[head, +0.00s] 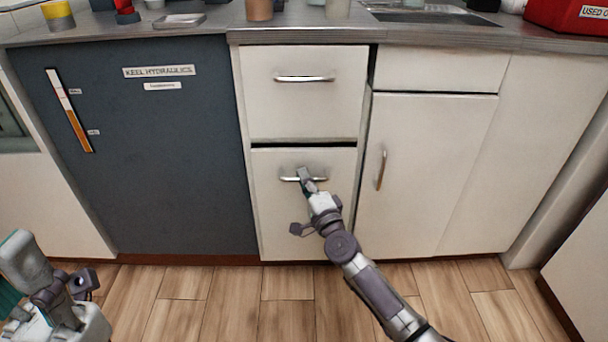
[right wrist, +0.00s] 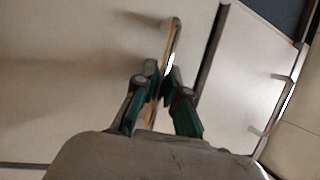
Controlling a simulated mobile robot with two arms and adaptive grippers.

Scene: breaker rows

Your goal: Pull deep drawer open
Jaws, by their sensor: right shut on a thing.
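The deep drawer (head: 275,215) is the lower white front in the middle of the counter, with a silver bar handle (head: 289,179). It looks flush with the cabinet, below a dark gap under the upper drawer (head: 270,105). My right gripper (head: 305,177) is at this handle, its fingers on either side of the bar and shut on it. In the right wrist view the green-padded fingers (right wrist: 168,92) straddle the handle bar (right wrist: 173,45). My left gripper is at the lower left of the head view, its fingertips not clear; its jaw state cannot be made out.
A dark blue panel labelled "Keel Hydraulics" (head: 150,160) stands left of the drawers. A white cupboard door (head: 425,170) with an upright handle is at right. Cups and a red box (head: 565,14) stand on the counter. The wooden floor (head: 230,300) in front is clear.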

